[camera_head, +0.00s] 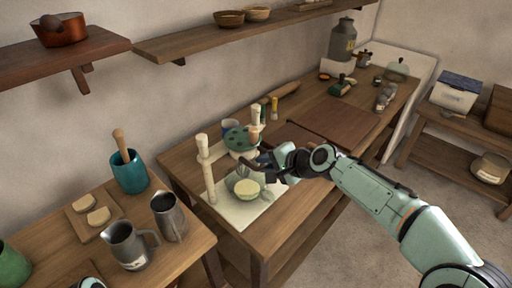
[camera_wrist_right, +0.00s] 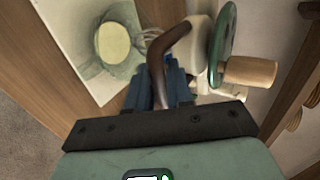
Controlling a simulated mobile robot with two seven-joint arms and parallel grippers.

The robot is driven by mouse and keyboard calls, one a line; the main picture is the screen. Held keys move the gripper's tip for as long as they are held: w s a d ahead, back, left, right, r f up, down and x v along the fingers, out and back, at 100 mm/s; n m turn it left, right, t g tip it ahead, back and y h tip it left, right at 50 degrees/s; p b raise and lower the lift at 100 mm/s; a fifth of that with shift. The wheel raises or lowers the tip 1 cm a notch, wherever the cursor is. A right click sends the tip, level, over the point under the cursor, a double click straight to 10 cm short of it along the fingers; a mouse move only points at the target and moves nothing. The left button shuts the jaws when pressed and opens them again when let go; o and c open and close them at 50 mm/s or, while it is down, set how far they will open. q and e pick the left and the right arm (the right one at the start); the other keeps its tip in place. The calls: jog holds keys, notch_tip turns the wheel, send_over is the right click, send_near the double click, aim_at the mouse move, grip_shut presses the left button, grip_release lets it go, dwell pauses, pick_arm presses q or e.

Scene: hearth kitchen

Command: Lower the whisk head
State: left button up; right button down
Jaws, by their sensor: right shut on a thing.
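The whisk stand (camera_head: 208,165) is cream coloured, with a green wheel (camera_head: 238,138) and a wooden knob; these show large in the right wrist view (camera_wrist_right: 224,40). A glass bowl (camera_head: 234,183) with pale yellow contents stands on a light sheet below the head. It also shows in the right wrist view (camera_wrist_right: 101,40). Some whisk wires (camera_wrist_right: 150,36) show beside the bowl; the rest is hidden. My right gripper (camera_head: 254,166) is shut on a dark brown curved lever (camera_wrist_right: 158,65) beside the stand.
A teal crock (camera_head: 130,174) with a wooden pestle, metal jugs (camera_head: 126,246) and a small board with two pale pieces stand on the left table. A brown board (camera_head: 338,121) lies behind my right arm. A shelf (camera_head: 230,36) runs along the wall above.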

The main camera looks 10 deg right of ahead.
jog(key=shift+f+b, duration=0.5)
jog(key=shift+f, duration=0.35)
jog(key=shift+s+d+f+b, duration=0.15)
jog(key=shift+f+b, duration=0.75)
jog(key=shift+f, duration=0.15)
jog(key=shift+s+d+f+b, duration=0.1)
jog(key=shift+f+b, duration=0.75)
jog(key=shift+f, duration=0.15)
pick_arm(q)
jog(key=f, duration=0.3)
jog(key=shift+w+f+t, duration=0.4)
pick_arm(e)
jog(key=c, duration=1)
grip_release()
jog(key=shift+r, duration=0.2)
pick_arm(q)
jog(key=shift+f+b, duration=0.35)
jog(key=shift+f, duration=0.1)
pick_arm(e)
jog(key=v, duration=0.7)
jog(key=shift+d, duration=0.1)
